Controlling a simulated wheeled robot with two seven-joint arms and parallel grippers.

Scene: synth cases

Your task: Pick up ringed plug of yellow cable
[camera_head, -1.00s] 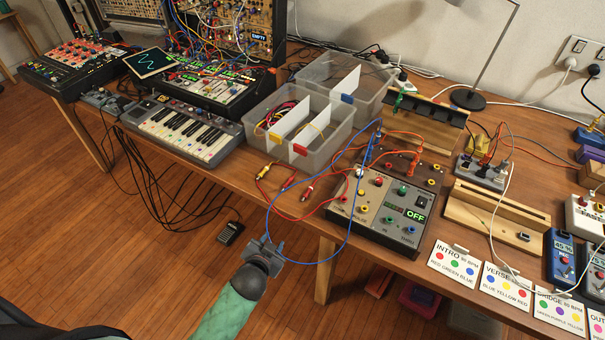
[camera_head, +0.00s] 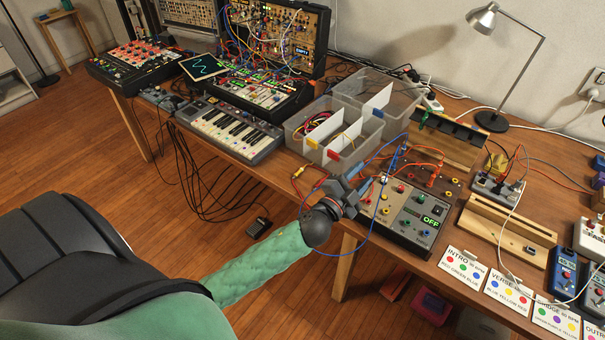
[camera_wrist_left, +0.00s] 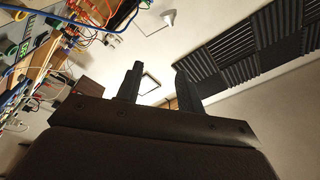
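A yellow plug (camera_head: 298,172) lies near the table's front edge, left of the control box (camera_head: 411,216) in the head view. Whether it has a ring is too small to tell, and most of its cable is hidden. My left gripper (camera_head: 347,186) is just right of the plug in the head view, near the table's front edge, and appears apart from it. The wrist view shows both fingers of this gripper (camera_wrist_left: 157,88) spread, with nothing between them. My right gripper is in neither view.
A clear bin (camera_head: 338,157) with dividers and coiled cables stands behind the plug. A keyboard (camera_head: 225,130) is to the left. A blue cable (camera_head: 377,228) loops over the table edge near my gripper. Song cards (camera_head: 463,262) lie at the front right.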

